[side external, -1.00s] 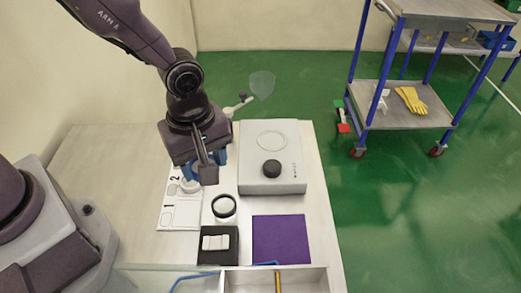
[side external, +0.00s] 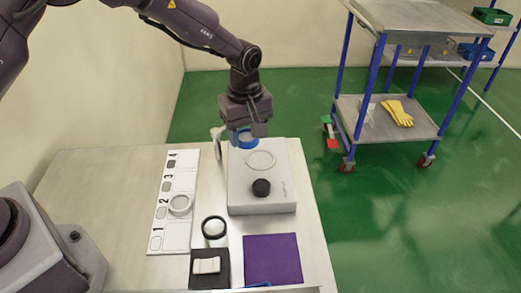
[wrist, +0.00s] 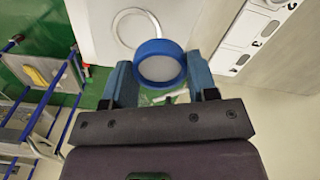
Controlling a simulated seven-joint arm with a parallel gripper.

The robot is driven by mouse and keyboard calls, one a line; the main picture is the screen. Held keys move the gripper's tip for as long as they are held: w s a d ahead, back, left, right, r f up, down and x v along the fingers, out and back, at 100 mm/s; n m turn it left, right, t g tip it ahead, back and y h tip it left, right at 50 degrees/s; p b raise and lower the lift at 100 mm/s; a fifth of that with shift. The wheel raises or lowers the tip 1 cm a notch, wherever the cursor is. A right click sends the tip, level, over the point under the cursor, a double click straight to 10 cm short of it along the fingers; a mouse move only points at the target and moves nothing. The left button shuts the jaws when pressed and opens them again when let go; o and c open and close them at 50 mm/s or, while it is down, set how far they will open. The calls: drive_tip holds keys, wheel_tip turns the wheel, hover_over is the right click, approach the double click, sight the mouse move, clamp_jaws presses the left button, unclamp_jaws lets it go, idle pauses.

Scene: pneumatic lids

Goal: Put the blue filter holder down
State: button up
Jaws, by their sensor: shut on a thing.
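The blue filter holder (wrist: 160,64) is a blue ring with a pale disc inside. My gripper (wrist: 160,75) is shut on it, with one blue finger on each side. In the side view, my gripper (side external: 245,136) holds the blue filter holder (side external: 246,141) in the air near the far end of the white box-shaped device (side external: 240,190). The device has a ring mark (side external: 261,160) on top and a black knob (side external: 261,187). The ring mark also shows just past the holder in the wrist view (wrist: 136,27).
A numbered white strip (side external: 161,225) lies left of the device, with a white ring (side external: 180,205) on it. Nearer are a black-rimmed ring (side external: 214,228), a black tray (side external: 222,281) with white pieces and a purple mat (side external: 273,260). A wheeled trolley (side external: 400,118) stands off right.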

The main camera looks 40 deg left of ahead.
hover_over(260, 159)
wheel_tip(260, 159, down, 4)
drive_tip(key=shift+s+d+f, duration=0.1)
drive_tip(key=shift+f, duration=1.65)
drive_tip(key=shift+f, duration=0.1)
drive_tip(key=o, duration=0.9)
